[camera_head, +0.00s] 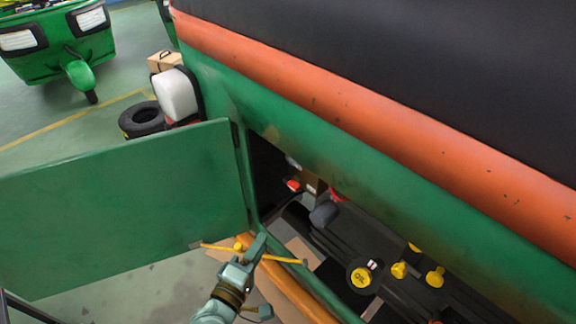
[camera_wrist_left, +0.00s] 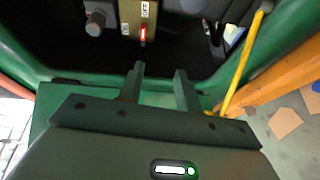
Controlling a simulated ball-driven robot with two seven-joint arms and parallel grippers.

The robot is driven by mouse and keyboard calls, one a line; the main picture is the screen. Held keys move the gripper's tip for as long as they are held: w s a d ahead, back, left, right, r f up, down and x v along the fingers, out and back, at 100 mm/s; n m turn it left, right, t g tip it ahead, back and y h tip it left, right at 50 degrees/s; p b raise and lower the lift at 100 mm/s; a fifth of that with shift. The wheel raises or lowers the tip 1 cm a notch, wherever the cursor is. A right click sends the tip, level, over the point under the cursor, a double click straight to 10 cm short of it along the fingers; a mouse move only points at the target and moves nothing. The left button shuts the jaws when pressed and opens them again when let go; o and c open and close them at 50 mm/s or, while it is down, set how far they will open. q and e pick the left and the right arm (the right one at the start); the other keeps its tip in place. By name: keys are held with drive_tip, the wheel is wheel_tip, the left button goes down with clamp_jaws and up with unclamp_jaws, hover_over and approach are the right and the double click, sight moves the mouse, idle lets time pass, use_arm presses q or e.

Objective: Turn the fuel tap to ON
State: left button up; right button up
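The fuel tap appears to be the small red lever (camera_wrist_left: 143,35) on a tan plate (camera_wrist_left: 125,14) with small white labels, inside the dark compartment, in the left wrist view. In the head view a tan panel (camera_head: 311,181) shows in the opening, partly hidden. My left gripper (camera_wrist_left: 160,78) is open, with nothing between its fingers, pointing toward the plate and short of it. In the head view my left gripper (camera_head: 257,246) is at the lower edge of the opening. My right gripper is not in view.
The green door (camera_head: 120,210) stands open left of the compartment. A yellow rod (camera_wrist_left: 241,62) runs close to the right of my left gripper. A grey knob (camera_wrist_left: 95,22) is left of the plate. A black engine cover with a yellow cap (camera_head: 361,277) lies to the right.

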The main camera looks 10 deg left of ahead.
use_arm(q)
wheel_tip(320, 180, up, 3)
drive_tip(key=n, duration=0.1)
approach(288, 186)
drive_tip(key=shift+t, duration=0.3)
drive_tip(key=x, duration=0.8)
drive_tip(key=shift+w+d+f, duration=0.15)
drive_tip(key=shift+w+d, duration=0.1)
clamp_jaws()
